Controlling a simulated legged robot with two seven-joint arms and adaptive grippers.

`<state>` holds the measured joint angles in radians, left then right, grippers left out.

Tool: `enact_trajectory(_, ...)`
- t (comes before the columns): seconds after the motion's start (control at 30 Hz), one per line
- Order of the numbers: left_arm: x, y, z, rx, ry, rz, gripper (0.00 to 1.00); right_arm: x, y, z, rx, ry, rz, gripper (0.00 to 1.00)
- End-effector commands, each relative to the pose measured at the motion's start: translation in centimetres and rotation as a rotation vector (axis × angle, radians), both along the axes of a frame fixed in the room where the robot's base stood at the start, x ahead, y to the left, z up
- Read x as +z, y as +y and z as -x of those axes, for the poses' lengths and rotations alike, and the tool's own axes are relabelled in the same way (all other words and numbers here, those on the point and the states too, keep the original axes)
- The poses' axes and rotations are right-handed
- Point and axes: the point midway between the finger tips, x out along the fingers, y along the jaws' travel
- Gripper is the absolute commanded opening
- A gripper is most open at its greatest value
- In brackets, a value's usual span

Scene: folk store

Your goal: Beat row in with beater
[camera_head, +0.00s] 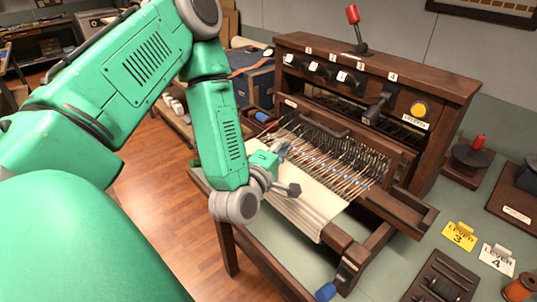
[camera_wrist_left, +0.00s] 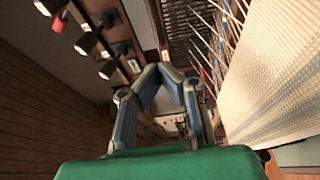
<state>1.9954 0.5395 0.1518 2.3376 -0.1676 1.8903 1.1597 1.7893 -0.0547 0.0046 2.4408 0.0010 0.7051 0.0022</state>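The beater (camera_head: 375,143) is a dark wooden bar with a curved handle (camera_head: 325,126) on top, standing across the warp of the small table loom (camera_head: 440,88). Pale woven cloth (camera_head: 312,207) lies in front of it and also fills the right of the left wrist view (camera_wrist_left: 275,75). My left gripper (camera_head: 285,150) is over the left edge of the warp and cloth, left of and below the handle, apart from it. In the left wrist view its fingertips (camera_wrist_left: 161,68) come together with nothing visible between them. My right gripper is not in view.
Black levers (camera_head: 345,80) and a red-knobbed lever (camera_head: 354,28) stick out of the loom's upper frame. Yellow and white lever cards (camera_head: 459,236) and a dark wooden tray (camera_head: 440,285) lie on the green table at right. Open floor (camera_head: 165,215) lies to the left.

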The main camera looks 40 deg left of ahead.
Motion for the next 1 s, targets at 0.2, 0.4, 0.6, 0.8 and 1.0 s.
enact_trajectory(0.2,-0.1,0.1,2.0,0.0,0.002,0.0,0.0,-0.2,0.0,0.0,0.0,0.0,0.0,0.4)
enact_trajectory(0.4,-0.2,0.2,3.8,0.0,0.002,0.001,0.0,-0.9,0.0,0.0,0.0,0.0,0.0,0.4)
enact_trajectory(0.6,-0.1,0.4,5.0,0.0,0.001,0.0,0.0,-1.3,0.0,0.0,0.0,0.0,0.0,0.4)
enact_trajectory(0.8,0.0,0.4,5.1,0.0,0.0,0.0,0.0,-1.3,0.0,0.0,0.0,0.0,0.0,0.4)
enact_trajectory(1.0,0.0,0.4,5.1,0.0,0.0,0.0,0.0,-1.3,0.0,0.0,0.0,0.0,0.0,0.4)
